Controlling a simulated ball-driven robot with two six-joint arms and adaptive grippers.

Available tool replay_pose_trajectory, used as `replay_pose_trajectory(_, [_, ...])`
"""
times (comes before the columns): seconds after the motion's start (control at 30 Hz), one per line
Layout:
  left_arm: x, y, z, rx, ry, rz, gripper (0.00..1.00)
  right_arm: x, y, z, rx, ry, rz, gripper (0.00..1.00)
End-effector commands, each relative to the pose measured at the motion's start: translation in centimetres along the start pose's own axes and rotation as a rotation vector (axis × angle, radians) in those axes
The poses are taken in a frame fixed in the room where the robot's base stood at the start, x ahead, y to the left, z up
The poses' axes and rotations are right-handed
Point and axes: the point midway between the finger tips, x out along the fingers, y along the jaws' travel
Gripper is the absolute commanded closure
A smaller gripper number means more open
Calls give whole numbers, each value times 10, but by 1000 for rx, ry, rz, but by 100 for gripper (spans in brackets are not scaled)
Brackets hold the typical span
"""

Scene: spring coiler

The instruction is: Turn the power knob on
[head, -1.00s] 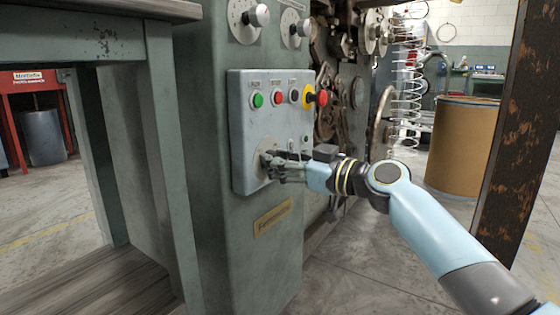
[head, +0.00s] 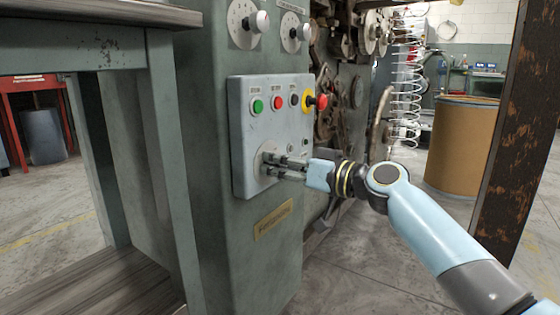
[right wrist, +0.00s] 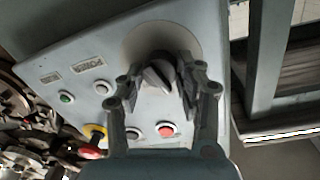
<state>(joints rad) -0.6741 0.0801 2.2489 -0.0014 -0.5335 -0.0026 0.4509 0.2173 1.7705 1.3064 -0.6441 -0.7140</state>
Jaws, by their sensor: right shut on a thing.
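The power knob (right wrist: 158,76) is a dark grey knob on a round pale plate, low on the grey control panel (head: 292,133). In the right wrist view it sits between the two fingers of my right gripper (right wrist: 160,92), its ridge slanted. In the head view my right gripper (head: 270,166) reaches the panel from the right, its fingers at the round plate (head: 266,153) and largely hiding the knob. The gripper is shut on the knob. My left gripper is not in view.
Above the knob are a green button (head: 257,106), a red button (head: 278,103), a dark button and a red emergency stop (head: 321,101) on yellow. Two dials are higher up. A workbench (head: 165,150) stands at left, a brown drum (head: 462,145) at right.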

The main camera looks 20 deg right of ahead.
Motion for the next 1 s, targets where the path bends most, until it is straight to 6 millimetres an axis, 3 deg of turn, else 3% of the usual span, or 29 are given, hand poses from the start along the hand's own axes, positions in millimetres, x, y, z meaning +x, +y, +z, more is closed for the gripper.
replay_pose_trajectory(0.47, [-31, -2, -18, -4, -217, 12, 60, 0, 1, -4, 449, -28, -6, 97])
replay_pose_trajectory(0.87, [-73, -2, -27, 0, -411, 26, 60, 0, 2, -4, 813, -51, -10, 97])
replay_pose_trajectory(1.0, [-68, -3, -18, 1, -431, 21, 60, 0, 3, -3, 913, -58, -12, 97])
